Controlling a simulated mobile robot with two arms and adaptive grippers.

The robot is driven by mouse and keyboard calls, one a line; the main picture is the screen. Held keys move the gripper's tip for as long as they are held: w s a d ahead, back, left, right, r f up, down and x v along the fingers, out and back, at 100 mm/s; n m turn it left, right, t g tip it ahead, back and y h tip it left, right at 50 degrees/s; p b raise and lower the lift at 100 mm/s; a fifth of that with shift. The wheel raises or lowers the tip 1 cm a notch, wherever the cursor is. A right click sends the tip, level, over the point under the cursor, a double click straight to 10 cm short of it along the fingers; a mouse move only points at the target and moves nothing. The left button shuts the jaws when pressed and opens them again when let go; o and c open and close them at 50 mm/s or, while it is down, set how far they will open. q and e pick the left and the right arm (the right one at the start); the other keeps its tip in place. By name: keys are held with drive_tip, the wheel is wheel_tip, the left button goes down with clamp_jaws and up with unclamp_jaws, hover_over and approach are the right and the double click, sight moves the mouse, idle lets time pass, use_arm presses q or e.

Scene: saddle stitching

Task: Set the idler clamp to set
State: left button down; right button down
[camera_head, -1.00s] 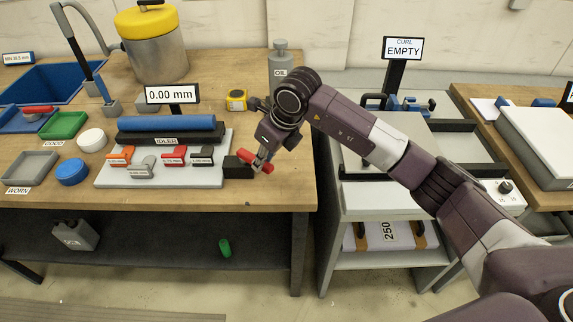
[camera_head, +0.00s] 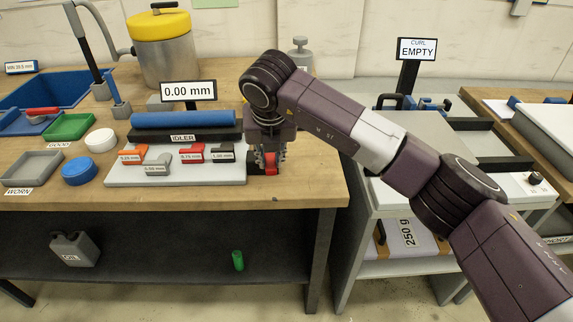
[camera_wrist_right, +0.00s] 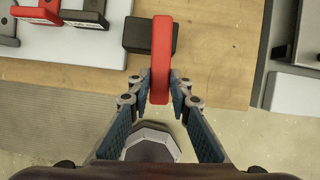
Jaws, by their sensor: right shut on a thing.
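The idler stand has a blue roller (camera_head: 186,119) over a black bar marked IDLER (camera_head: 190,136), on a grey base (camera_head: 125,174). At the base's right end is a black block (camera_head: 258,168) with the red clamp lever (camera_head: 270,163). My right gripper (camera_head: 268,150) points down at the lever and is shut on it. The lever's lower end and pivot are partly hidden. My left gripper is not in view.
Labelled orange, grey, red and black gauges (camera_head: 192,154) lie on the base left of the lever. A 0.00 mm display (camera_head: 188,94) stands behind the roller. The table's front edge (camera_head: 200,206) is close below; bare wood (camera_head: 315,185) lies right of the base.

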drive_tip(key=shift+a+r+m+b, duration=0.1)
drive_tip(key=shift+a+m+b, duration=0.25)
drive_tip(key=shift+m, duration=0.25)
drive_tip(key=c, duration=1.8)
unclamp_jaws()
drive_tip(key=shift+o, duration=0.2)
drive_tip(key=a+v, duration=0.1)
drive_tip(key=v, duration=1.1)
drive_tip(key=shift+d, duration=0.2)
